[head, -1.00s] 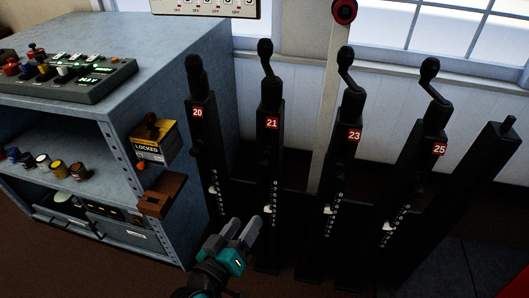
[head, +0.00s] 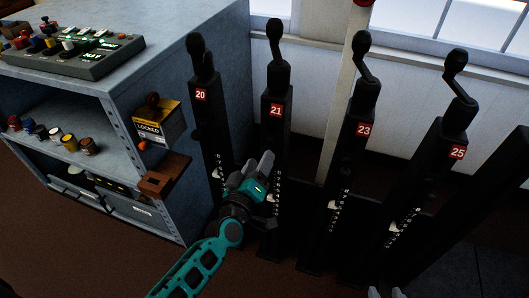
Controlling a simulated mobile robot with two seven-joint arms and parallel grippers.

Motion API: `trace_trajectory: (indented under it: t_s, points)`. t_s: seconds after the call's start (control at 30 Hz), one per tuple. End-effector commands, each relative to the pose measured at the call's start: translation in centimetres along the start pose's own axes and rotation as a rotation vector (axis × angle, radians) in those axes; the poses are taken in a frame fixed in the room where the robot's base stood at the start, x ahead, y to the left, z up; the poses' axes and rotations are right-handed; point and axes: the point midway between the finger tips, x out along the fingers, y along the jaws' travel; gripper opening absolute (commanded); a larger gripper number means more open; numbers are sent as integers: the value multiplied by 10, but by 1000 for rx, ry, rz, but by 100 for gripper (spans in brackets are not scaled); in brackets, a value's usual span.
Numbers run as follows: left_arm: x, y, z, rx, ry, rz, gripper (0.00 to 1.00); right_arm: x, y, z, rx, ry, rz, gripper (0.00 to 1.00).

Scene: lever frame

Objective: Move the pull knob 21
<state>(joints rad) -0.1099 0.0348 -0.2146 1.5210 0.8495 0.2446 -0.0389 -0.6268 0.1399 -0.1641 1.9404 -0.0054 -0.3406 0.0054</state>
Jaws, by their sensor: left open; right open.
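The black lever post 21 (head: 275,135) stands upright, with a red number plate (head: 276,111) and a black crank handle (head: 274,40) on top. A small pale knob (head: 271,197) shows low on its front beside a column of white markings; I take it for pull knob 21. My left gripper (head: 259,165) is open, in front of the post and just up and left of the knob, partly hiding the lower post. I cannot tell whether it touches the post. My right gripper (head: 386,292) is open, with only its fingertips showing at the bottom edge.
Similar posts 20 (head: 202,125), 23 (head: 360,150) and 25 (head: 440,170) stand beside it, close together. At left a grey shelf unit (head: 165,75) carries a button panel (head: 85,48) and a yellow LOCKED box (head: 158,125). Brown floor lies open in front.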

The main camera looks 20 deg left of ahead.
Motion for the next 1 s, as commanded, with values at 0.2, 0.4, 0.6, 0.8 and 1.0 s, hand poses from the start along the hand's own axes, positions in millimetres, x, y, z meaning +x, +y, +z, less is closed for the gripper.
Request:
trace_trajectory:
  t_s: [0.2, 0.4, 0.6, 0.8, 1.0]
  points:
    - [33, 0, 1, -1, 1, 1, 56, 2, -2, 3, 2, -5, -5, 43]
    - [44, 0, 1, 0, -1, 0, 56, 3, -4, 0, 3, 2, -9, 43]
    - [45, 0, 0, 0, -1, -1, 56, 3, -4, -5, 1, 11, -10, 43]
    - [45, 0, 0, 0, -1, 0, 45, 3, -3, -5, -2, 12, -9, 43]
    - [45, 0, 0, 0, -1, 0, 26, 3, -2, -5, -2, 12, -8, 43]
